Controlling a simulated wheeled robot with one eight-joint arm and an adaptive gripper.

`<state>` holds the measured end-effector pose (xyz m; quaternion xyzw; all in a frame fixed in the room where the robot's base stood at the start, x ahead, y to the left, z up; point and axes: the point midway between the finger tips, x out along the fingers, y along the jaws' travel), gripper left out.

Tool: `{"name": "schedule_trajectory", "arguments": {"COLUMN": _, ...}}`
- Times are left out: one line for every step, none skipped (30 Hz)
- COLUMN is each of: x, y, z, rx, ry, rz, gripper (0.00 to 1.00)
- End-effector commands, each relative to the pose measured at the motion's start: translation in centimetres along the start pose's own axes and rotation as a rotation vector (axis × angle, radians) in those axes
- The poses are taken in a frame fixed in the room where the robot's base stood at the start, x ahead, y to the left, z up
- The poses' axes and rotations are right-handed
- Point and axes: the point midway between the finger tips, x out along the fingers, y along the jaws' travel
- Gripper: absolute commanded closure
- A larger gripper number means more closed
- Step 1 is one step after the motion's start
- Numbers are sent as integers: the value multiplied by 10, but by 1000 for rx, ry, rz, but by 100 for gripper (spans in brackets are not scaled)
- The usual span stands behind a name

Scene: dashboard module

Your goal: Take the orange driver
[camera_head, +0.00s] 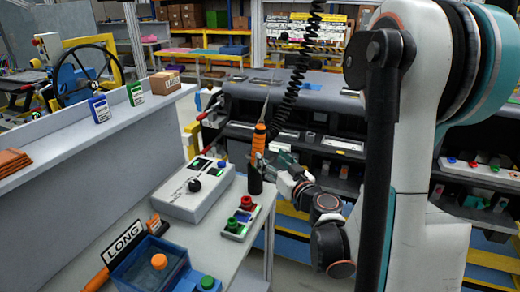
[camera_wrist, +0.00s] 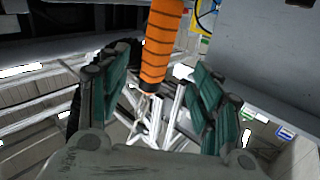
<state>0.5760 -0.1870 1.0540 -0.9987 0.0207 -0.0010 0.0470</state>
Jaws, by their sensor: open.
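The orange driver (camera_head: 259,138) is upright beside the right end of the control-box bench in the head view, with a thin grey tip pointing up. A black cylindrical part (camera_head: 255,181) shows directly below it; I cannot tell whether it is part of the driver. My gripper (camera_head: 266,166) is close at its right side, low on the handle. In the wrist view the ribbed orange handle (camera_wrist: 161,47) comes down between the two green-padded fingers of my gripper (camera_wrist: 162,92). The fingers are apart, with visible space on both sides of the handle.
A black coiled cord (camera_head: 299,78) hangs behind the driver. A white control box (camera_head: 196,190) and a red-and-green button box (camera_head: 242,219) sit on the bench to the left and below. A blue bin (camera_head: 150,268) is at the front. Dark shelving (camera_head: 330,130) stands behind.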

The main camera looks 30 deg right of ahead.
Motion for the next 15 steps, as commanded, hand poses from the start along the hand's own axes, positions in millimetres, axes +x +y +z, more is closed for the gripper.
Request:
{"name": "schedule_trajectory", "arguments": {"x": 10, "y": -1, "z": -3, "rx": 0, "ry": 0, "rz": -4, "gripper": 41}}
{"name": "schedule_trajectory", "arguments": {"x": 15, "y": -1, "z": -3, "rx": 0, "ry": 0, "rz": -3, "gripper": 41}}
{"name": "schedule_trajectory", "arguments": {"x": 21, "y": -1, "z": -3, "rx": 0, "ry": 0, "rz": -2, "gripper": 41}}
{"name": "schedule_trajectory", "arguments": {"x": 26, "y": -1, "z": -3, "rx": 0, "ry": 0, "rz": -2, "gripper": 41}}
{"name": "schedule_trajectory", "arguments": {"x": 30, "y": -1, "z": -3, "rx": 0, "ry": -1, "rz": -3, "gripper": 41}}
{"name": "schedule_trajectory", "arguments": {"x": 34, "y": -1, "z": -3, "rx": 0, "ry": -1, "rz": -3, "gripper": 41}}
{"name": "schedule_trajectory", "arguments": {"x": 37, "y": -1, "z": -3, "rx": 0, "ry": -1, "rz": -3, "gripper": 41}}
{"name": "schedule_trajectory", "arguments": {"x": 40, "y": -1, "z": -2, "rx": 0, "ry": -1, "rz": -3, "gripper": 41}}
{"name": "schedule_trajectory", "arguments": {"x": 43, "y": 0, "z": -2, "rx": 0, "ry": 0, "rz": -2, "gripper": 41}}
{"name": "schedule_trajectory", "arguments": {"x": 45, "y": 0, "z": -2, "rx": 0, "ry": 0, "rz": -1, "gripper": 41}}
{"name": "schedule_trajectory", "arguments": {"x": 46, "y": 0, "z": -1, "rx": 0, "ry": 0, "rz": -1, "gripper": 41}}
{"name": "schedule_trajectory", "arguments": {"x": 47, "y": 0, "z": -1, "rx": 0, "ry": 0, "rz": -1, "gripper": 41}}
{"name": "schedule_trajectory", "arguments": {"x": 48, "y": 0, "z": -1, "rx": 0, "ry": 0, "rz": -1, "gripper": 41}}
{"name": "schedule_trajectory", "arguments": {"x": 50, "y": 0, "z": 0, "rx": 0, "ry": 0, "rz": -1, "gripper": 41}}
{"name": "schedule_trajectory", "arguments": {"x": 53, "y": 0, "z": 0, "rx": 0, "ry": -1, "rz": -2, "gripper": 41}}
